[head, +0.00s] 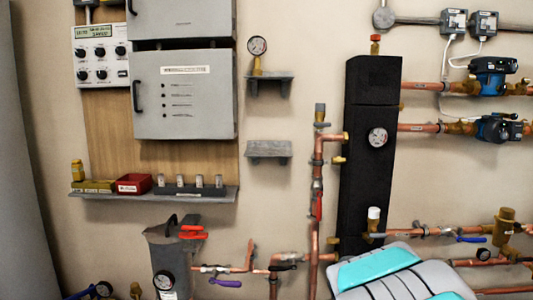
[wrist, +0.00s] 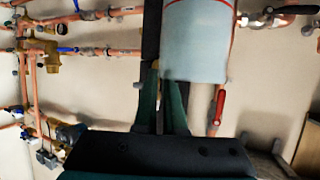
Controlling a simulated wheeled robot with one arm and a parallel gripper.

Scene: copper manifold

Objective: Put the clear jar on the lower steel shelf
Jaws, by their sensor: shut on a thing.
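In the wrist view my gripper (wrist: 163,78) has its two dark green fingers close together and shut. A pale bluish cylinder, which I take to be the clear jar (wrist: 197,45), is at the fingertips and is cut off by the top edge of the picture. Its contact with the fingers is partly hidden. In the head view the lower steel shelf (head: 268,150) is a small grey wall bracket with a bare top. I cannot make out the jar or my gripper in the head view.
An upper steel shelf (head: 270,78) holds a pressure gauge (head: 257,46). A long shelf (head: 155,195) at left carries a red tray (head: 134,183) and small parts. A black insulated column (head: 369,150) and copper pipes (head: 316,215) stand right of the lower shelf.

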